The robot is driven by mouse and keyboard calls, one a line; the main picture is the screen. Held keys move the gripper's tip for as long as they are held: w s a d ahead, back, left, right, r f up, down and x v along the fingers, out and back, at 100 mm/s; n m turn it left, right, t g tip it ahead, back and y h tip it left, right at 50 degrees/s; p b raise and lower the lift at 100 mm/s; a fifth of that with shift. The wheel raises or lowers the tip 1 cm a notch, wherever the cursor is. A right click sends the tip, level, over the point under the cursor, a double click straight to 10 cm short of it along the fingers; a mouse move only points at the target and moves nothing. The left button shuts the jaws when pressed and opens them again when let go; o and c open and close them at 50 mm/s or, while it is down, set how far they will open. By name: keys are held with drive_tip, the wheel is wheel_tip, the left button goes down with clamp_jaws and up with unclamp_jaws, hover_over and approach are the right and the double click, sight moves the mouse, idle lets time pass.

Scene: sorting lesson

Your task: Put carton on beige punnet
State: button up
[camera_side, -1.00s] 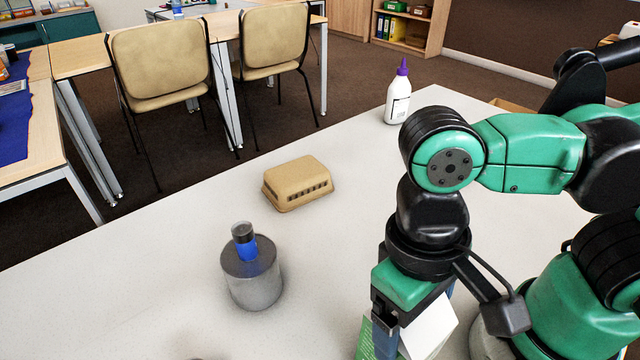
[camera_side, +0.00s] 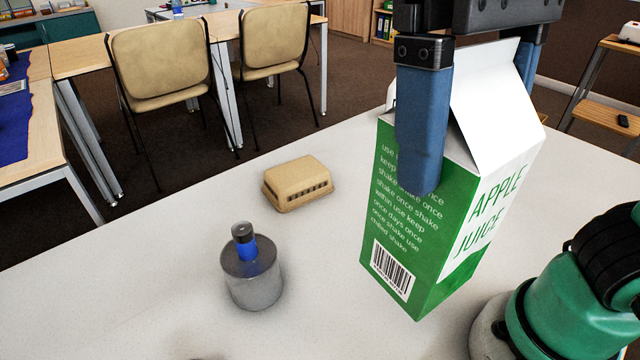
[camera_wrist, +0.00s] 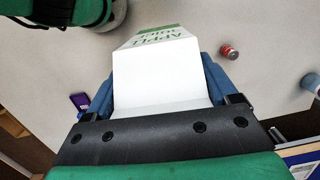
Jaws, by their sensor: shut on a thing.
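The green and white apple juice carton (camera_side: 420,240) is upright between the blue fingers of my gripper (camera_side: 472,125), which is shut on its upper part. The carton appears held up above the table. The wrist view shows the carton's white top (camera_wrist: 158,80) between the fingers. The beige punnet (camera_side: 298,183) sits on the table to the left of the carton and farther back, apart from it, its closed side seeming to face up. I cannot make out the punnet in the wrist view.
The wrist view shows a red can (camera_wrist: 229,52) and a purple object (camera_wrist: 80,102).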

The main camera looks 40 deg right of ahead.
drive_tip(key=w+d+f+m+t+y, duration=0.1)
drive_tip(key=w+d+f+m, duration=0.15)
drive_tip(key=w+m, duration=0.65)
drive_tip(key=w+d+f+m, duration=0.1)
drive_tip(key=w+d+m, duration=0.25)
drive_tip(key=w, duration=1.15)
drive_tip(key=w+d+f+m, duration=0.4)
drive_tip(key=w+d, duration=0.2)
wheel_tip(320, 180, down, 8)
drive_tip(key=shift+r+t+y, duration=0.15)
drive_tip(key=shift+t+y, duration=0.15)
drive_tip(key=shift+t, duration=0.1)
drive_tip(key=o, duration=1.4)
